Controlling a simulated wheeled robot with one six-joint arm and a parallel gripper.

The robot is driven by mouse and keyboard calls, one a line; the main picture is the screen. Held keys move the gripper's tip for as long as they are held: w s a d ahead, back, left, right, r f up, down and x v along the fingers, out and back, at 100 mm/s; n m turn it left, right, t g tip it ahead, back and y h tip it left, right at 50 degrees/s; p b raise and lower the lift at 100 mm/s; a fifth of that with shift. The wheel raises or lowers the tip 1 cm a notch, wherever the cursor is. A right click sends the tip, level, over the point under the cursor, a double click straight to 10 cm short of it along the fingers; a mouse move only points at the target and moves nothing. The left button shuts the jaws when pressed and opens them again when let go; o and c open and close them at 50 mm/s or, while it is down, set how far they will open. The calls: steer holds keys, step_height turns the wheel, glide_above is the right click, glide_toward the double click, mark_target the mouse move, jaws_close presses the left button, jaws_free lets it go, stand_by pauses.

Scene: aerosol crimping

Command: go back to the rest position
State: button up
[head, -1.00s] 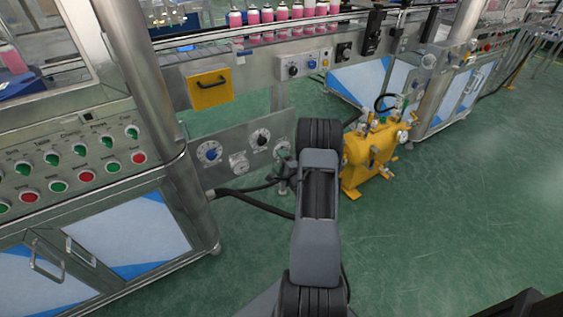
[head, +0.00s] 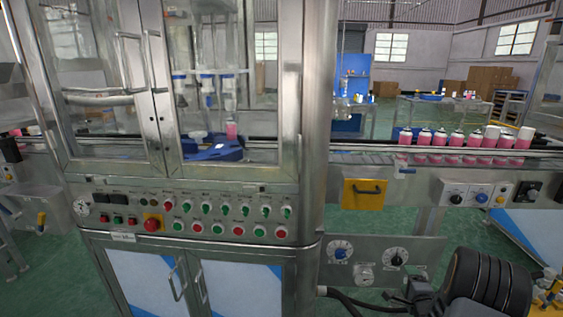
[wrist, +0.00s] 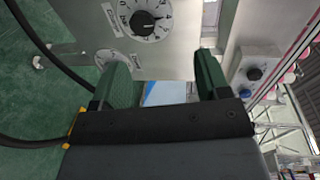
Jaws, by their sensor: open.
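My gripper (wrist: 163,82) is open in the wrist view, with its two green fingers apart and nothing between them. Beyond the fingers is a metal panel with a black-knobbed dial (wrist: 143,22) at the top. In the head view my dark arm reaches in at the lower right, in front of the dial panel (head: 432,248). The gripper end there is small and dark, and its fingers are hard to make out. Any contact with the panel cannot be told.
The crimping machine's button panel (head: 190,228) and cabinet doors (head: 235,285) fill the left and middle. A conveyor with pink cans (head: 455,141) runs to the right above a yellow plate (head: 362,194). A black hose (head: 350,301) hangs low near my arm.

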steer(key=s+a+r+n+g+p, duration=0.1)
steer(key=a+r+n+g+p, duration=0.25)
steer(key=r, duration=0.55)
steer(key=s+a+r+n+g+p, duration=0.1)
steer(key=s+a+r+n+p, duration=0.2)
steer(key=a+r, duration=0.4)
steer(key=a+r+n+g+p, duration=0.2)
steer(key=a+r+n+p, duration=0.25)
steer(key=r, duration=0.55)
steer(key=s+a+r+n+g+y+p, duration=0.1)
steer(key=s+a+r+n+g+p, duration=0.2)
steer(key=s, duration=0.6)
steer(key=s+a+r+n+g+y+p, duration=0.1)
steer(key=s+a+r+n+g+p, duration=0.2)
steer(key=s+a+r+n+p, duration=0.2)
steer(key=s+a+r, duration=0.3)
steer(key=s+a, duration=0.1)
steer(key=a, duration=0.1)
steer(key=shift+s+r+n+y, duration=0.15)
steer(key=shift+s+n+y, duration=0.15)
steer(key=shift+n, duration=0.1)
steer(key=shift+d, duration=0.1)
